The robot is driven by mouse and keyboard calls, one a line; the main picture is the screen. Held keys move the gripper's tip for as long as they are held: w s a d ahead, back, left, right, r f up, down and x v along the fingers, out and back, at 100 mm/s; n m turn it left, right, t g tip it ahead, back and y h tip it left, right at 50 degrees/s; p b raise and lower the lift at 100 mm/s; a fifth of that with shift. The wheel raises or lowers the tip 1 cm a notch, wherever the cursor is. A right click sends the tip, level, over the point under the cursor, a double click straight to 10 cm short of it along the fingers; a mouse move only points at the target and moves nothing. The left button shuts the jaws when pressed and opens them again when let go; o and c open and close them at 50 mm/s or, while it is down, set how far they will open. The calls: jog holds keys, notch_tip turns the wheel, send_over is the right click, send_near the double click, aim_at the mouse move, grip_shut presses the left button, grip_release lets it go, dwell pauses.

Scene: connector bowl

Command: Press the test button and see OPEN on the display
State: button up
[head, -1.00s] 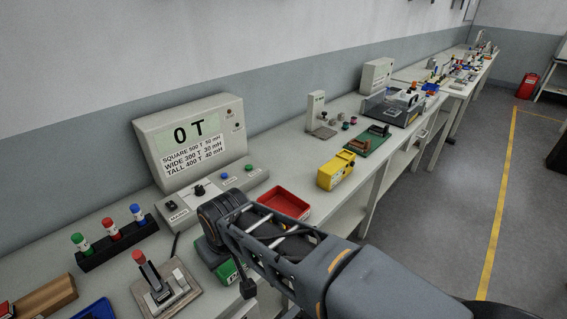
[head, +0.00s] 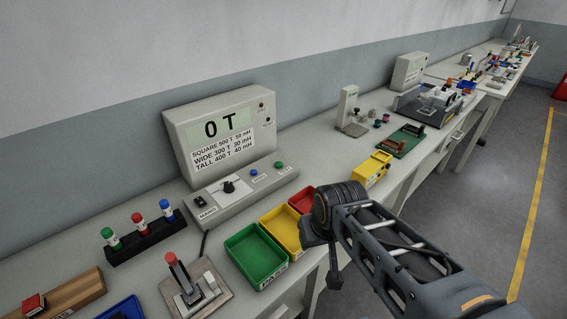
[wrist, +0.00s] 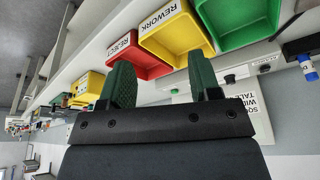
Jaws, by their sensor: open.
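A grey-white console (head: 222,140) stands against the wall in the head view, its display (head: 220,125) reading "0 T" above a printed table. On its sloped front are a black knob (head: 229,187), a blue button (head: 254,173), a green button (head: 279,165) and a dark switch marked MAINS. I cannot read which button is for test, and OPEN shows nowhere. My gripper (wrist: 158,85) is open and empty in the wrist view, green fingers apart, seen upside down above the bins. In the head view my arm end is right of the console's front; the fingertips are not clear there.
Green (head: 257,255), yellow (head: 282,230) and red (head: 302,198) bins line the bench edge before the console. A lever fixture (head: 192,285) and a rack of coloured cylinders (head: 145,236) stand left. A yellow box (head: 371,170) stands right.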

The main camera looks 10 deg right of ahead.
dwell(0.5)
grip_shut()
dwell(0.3)
dwell(1.2)
